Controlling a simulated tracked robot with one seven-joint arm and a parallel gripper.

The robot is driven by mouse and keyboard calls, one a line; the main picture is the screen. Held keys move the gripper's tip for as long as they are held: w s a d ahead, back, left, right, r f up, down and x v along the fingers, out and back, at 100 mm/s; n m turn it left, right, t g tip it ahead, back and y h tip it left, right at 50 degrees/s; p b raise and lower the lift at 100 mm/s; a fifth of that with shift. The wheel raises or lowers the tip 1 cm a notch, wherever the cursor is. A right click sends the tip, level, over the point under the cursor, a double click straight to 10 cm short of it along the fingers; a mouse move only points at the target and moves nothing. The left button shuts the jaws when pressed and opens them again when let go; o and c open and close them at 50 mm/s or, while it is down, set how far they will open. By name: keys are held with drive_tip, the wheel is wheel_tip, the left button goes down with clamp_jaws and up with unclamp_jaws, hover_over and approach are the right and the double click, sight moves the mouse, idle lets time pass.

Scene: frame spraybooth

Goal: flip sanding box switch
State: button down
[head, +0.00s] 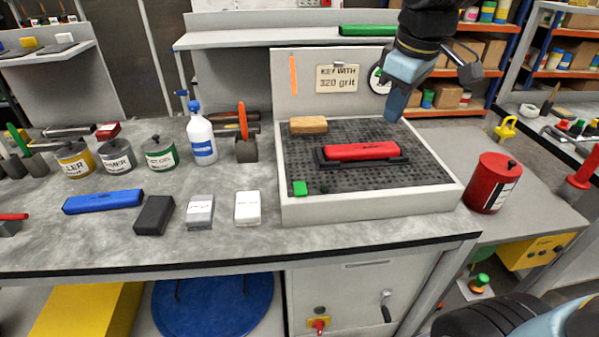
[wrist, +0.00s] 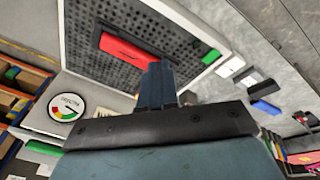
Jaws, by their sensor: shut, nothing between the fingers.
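The sanding box (head: 375,205) is a pale tray with a dark perforated top, at the right end of the grey bench. A small green block-like part (head: 300,188), possibly its switch, sits at the front left corner; it also shows in the wrist view (wrist: 210,56). A red-and-yellow control (head: 319,324) is on the cabinet front below; I cannot tell which is the switch. My gripper (head: 396,106) is shut and empty, above the box's back right part, apart from both. In the wrist view its fingers (wrist: 157,82) overlap the red sanding block (wrist: 130,50).
The red block (head: 362,151) lies in a dark holder on the box, with a wooden block (head: 308,125) behind. The back panel bears a sign (head: 337,78) and a round gauge (wrist: 67,107). A red can (head: 493,182) stands right; bottle (head: 201,135) and tins stand left.

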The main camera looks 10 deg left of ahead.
drive_tip(key=w+a+f+n+g, duration=0.1)
drive_tip(key=a+f+n, duration=0.1)
drive_tip(key=a+n, duration=0.3)
drive_tip(key=w+a+f+n+g, duration=0.1)
drive_tip(key=a+n, duration=0.3)
drive_tip(key=a, duration=0.8)
drive_tip(key=shift+f+n+h, duration=0.4)
drive_tip(key=shift+f, duration=0.15)
drive_tip(key=shift+s, duration=0.15)
drive_tip(key=shift+s+d+r, duration=0.2)
drive_tip(key=shift+s+r, duration=0.05)
drive_tip(key=shift+s, duration=0.4)
wheel_tip(320, 180, up, 14)
drive_tip(key=s, duration=0.2)
drive_tip(key=shift+d+f, duration=0.15)
drive_tip(key=shift+d, duration=0.1)
